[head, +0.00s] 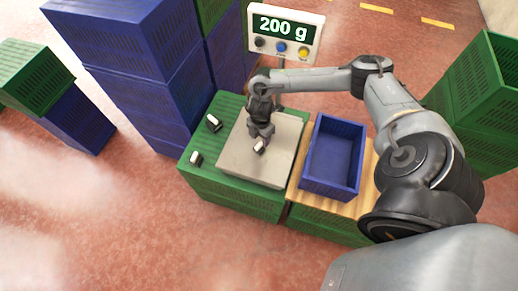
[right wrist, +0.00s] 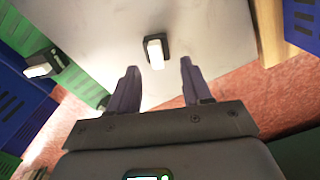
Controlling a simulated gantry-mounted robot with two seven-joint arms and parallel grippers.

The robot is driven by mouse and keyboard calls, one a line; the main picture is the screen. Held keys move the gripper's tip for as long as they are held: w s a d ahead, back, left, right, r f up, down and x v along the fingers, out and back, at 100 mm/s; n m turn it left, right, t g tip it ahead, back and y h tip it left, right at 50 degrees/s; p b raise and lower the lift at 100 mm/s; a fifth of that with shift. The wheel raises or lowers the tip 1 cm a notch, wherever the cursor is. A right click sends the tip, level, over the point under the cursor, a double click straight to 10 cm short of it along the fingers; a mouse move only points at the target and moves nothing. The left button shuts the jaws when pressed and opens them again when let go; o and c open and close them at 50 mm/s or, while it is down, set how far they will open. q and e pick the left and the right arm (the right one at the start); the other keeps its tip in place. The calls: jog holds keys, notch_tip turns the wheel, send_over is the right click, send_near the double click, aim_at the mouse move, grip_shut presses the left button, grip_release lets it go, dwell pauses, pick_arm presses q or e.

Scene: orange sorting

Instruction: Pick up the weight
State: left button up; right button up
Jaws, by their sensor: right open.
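A small dark weight with a white top (head: 259,148) sits on the pale scale plate (head: 236,165), under and beside my right gripper (head: 262,134). In the right wrist view the weight (right wrist: 155,53) lies beyond the fingertips, roughly in line with the gap. My right gripper (right wrist: 160,75) is open, with nothing between its fingers. Two more weights rest on the green crate left of the plate, one farther back (head: 213,123) and one nearer (head: 196,158). One of them shows in the right wrist view (right wrist: 42,65). My left gripper is not in view.
The scale display (head: 285,32) behind the plate reads 200 g. An empty blue crate (head: 334,187) stands on a wooden board (head: 300,206) right of the plate. Tall blue crate stacks (head: 135,65) rise at the back left. Green crates (head: 487,85) stand at the right.

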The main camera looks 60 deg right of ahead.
aim_at(259, 145)
jog(key=f, duration=0.1)
jog(key=f+b, duration=0.1)
jog(key=f, duration=0.1)
jog(key=f+b, duration=0.1)
jog(key=shift+w+a+f, duration=0.1)
jog(key=shift+w+f, duration=0.2)
jog(key=shift+f, duration=0.3)
jog(key=shift+c, duration=0.3)
jog(key=shift+c, duration=1.1)
jog(key=shift+r, duration=0.1)
grip_shut()
